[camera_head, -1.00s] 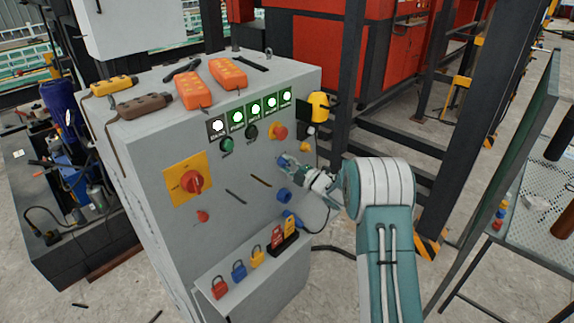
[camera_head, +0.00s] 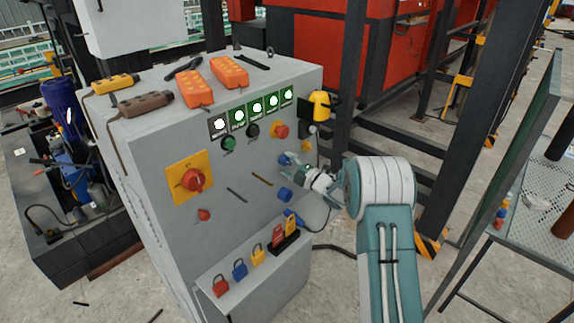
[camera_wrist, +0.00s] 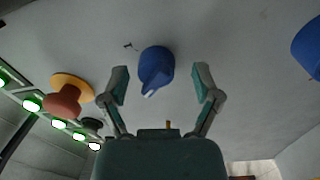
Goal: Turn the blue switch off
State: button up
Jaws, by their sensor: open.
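The blue switch (camera_wrist: 156,70) is a round blue knob with a pale-marked handle on the grey panel. In the wrist view it sits between and just beyond the fingertips of my gripper (camera_wrist: 161,82), which is open with a finger on either side. No contact with the knob is visible. In the head view the blue switch (camera_head: 284,159) shows at the upper left of my gripper (camera_head: 290,170), partly covered by it.
A second blue fitting (camera_head: 285,195) is below the switch. A red mushroom button (camera_head: 281,131) on yellow is above it. A red rotary switch (camera_head: 192,180) is at left. Padlocks (camera_head: 239,269) rest on a low shelf. A dark post (camera_head: 350,80) stands right of the cabinet.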

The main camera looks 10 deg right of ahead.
jog(key=v, duration=1.2)
jog(key=shift+w, duration=0.1)
notch_tip(320, 180, up, 9)
jog(key=m+h, duration=0.6)
jog(key=s+r+m+g+h, duration=0.2)
jog(key=s+r+m+h, duration=0.45)
jog(key=s, duration=0.25)
jog(key=s+a+m+g, duration=0.2)
jog(key=s+m, duration=0.1)
jog(key=s, duration=0.6)
jog(key=s+a+f+m+g+y, duration=0.1)
jog(key=s+a+m+g, duration=0.1)
jog(key=s, duration=0.8)
jog(key=s+a+m+g, duration=0.3)
jog(key=s+m, duration=0.2)
jog(key=s, duration=0.5)
jog(key=shift+f+m, duration=0.35)
jog(key=shift+f, duration=0.05)
